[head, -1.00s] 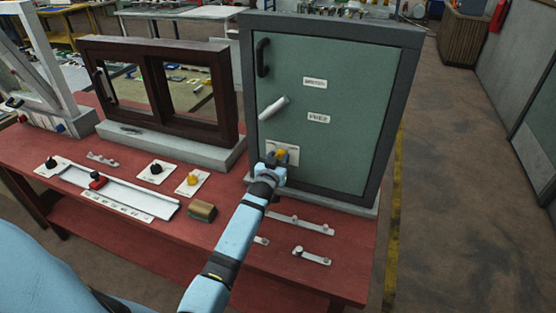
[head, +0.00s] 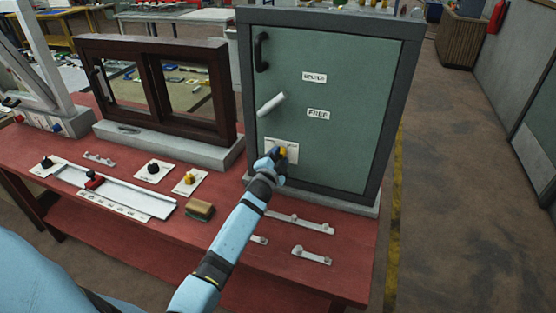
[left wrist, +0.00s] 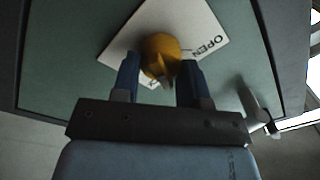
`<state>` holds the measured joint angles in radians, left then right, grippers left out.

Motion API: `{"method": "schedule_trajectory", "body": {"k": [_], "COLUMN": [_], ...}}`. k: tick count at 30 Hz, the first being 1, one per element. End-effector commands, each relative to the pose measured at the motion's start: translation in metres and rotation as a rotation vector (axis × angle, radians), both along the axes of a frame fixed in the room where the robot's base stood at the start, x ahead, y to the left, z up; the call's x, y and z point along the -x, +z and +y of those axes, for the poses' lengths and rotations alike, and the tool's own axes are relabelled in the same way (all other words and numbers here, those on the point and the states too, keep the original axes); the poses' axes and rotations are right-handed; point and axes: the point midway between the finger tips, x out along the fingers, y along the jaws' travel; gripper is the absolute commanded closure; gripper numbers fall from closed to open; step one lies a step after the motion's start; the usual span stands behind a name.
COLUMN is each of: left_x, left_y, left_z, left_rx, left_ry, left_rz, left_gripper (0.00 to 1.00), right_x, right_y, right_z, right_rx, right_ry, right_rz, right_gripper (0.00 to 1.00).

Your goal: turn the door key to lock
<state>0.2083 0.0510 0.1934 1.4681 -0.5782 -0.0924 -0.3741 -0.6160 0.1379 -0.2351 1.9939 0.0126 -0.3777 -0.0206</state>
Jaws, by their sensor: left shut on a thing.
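The door key (left wrist: 160,58) is yellow and sits on a white plate (left wrist: 203,28) on the green door; "OPEN" is printed on the plate. In the head view the key (head: 283,151) is partly hidden by my left gripper (head: 276,155). My left gripper's two blue fingers (left wrist: 160,82) are shut on the key from both sides in the left wrist view. The green door (head: 340,110) sits closed in its dark grey frame (head: 400,110). My right gripper is not in view.
A light lever handle (head: 271,104) and a black pull handle (head: 262,52) are on the door above the key. A dark wooden window frame (head: 152,100) stands to the left. Knobs, a slider rail (head: 125,190) and a sponge-like block (head: 200,209) lie on the red table (head: 150,245).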

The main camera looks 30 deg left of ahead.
Motion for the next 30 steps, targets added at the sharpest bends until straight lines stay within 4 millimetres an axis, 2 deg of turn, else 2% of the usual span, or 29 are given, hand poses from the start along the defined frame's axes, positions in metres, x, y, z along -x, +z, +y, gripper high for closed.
{"method": "schedule_trajectory", "body": {"k": [12,21,30], "left_x": [-0.0009,-0.0010,-0.0012], "left_y": [0.0015,0.0028,0.0036], "left_z": [0.0022,0.0024,0.0028], "left_rx": [-0.295,-0.382,-0.397], "left_ry": [0.003,0.004,0.005], "left_rz": [0.066,0.085,0.088], "left_gripper": [0.83,0.83,0.83], "right_x": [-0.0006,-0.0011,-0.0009], "right_y": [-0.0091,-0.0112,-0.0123], "right_z": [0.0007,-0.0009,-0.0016], "right_rx": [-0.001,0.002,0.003], "right_ry": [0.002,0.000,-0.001], "right_rz": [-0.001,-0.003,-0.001], "right_gripper": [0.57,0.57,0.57]}}
